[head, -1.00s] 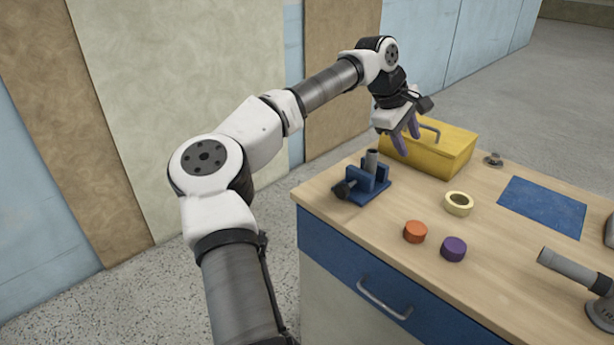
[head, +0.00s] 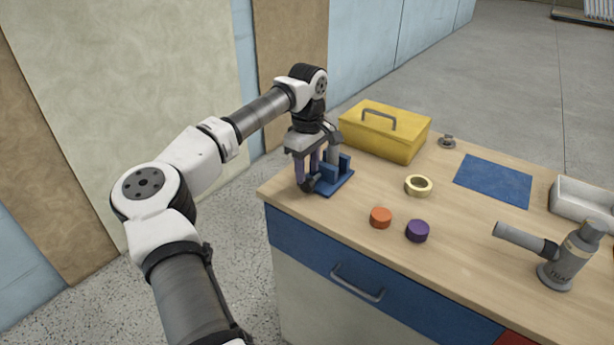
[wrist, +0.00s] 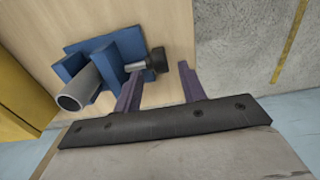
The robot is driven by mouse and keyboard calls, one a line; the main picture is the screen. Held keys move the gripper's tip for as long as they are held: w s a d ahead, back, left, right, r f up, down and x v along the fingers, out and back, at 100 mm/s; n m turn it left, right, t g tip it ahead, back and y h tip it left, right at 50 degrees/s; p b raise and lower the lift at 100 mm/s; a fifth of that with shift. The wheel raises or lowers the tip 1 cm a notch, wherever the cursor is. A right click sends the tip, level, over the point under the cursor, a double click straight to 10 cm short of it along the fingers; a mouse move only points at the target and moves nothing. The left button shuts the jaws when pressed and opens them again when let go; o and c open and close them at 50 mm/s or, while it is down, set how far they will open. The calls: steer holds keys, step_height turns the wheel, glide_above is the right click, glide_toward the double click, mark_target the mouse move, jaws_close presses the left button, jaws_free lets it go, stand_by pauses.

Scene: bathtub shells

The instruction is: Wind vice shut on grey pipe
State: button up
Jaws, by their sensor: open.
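The blue vice (head: 340,181) is at the left corner of the workbench; it also shows in the wrist view (wrist: 128,43). The grey pipe (head: 333,154) stands upright between its jaws, and its open end (wrist: 72,101) faces my wrist camera. Whether the jaws touch the pipe I cannot tell. The vice's dark knob (wrist: 156,59), on a grey screw, points away from the pipe. My gripper (head: 309,176) is open and points down over the knob side. In the wrist view its purple fingers (wrist: 160,72) straddle the knob's line, with gaps showing on both sides.
A yellow toolbox (head: 385,133) stands just behind the vice. A cream tape ring (head: 418,186), an orange disc (head: 381,217) and a purple disc (head: 417,231) lie to the right.

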mark_target(308, 180)
steer(key=shift+f+p, duration=0.3)
steer(key=shift+f, duration=1.75)
steer(key=shift+c, duration=0.4)
steer(key=shift+f, duration=0.1)
steer(key=c, duration=0.7)
